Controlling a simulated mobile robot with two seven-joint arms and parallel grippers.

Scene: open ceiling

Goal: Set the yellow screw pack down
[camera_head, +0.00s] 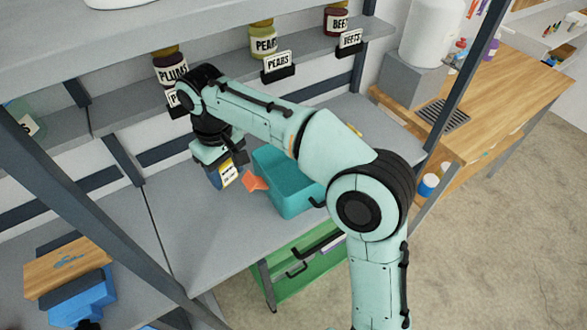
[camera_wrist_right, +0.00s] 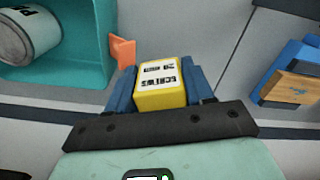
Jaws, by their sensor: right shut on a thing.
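The yellow screw pack (camera_wrist_right: 162,86) has a white label reading "SCREWS". It sits between the blue fingers of my right gripper (camera_wrist_right: 160,88) in the right wrist view, and the gripper is shut on it. In the head view my right gripper (camera_head: 220,178) is over the grey shelf (camera_head: 200,240), left of the teal bin. The pack's label (camera_head: 229,174) shows there between the fingers. I cannot tell whether the pack touches the shelf. My left gripper is not clearly visible.
A teal bin (camera_head: 290,190) with a can (camera_wrist_right: 28,38) in it stands beside the gripper, with an orange piece (camera_head: 254,182) at its edge. Labelled jars stand on the upper shelf. A blue and wooden object (camera_head: 75,275) lies at the left. Grey surface between is clear.

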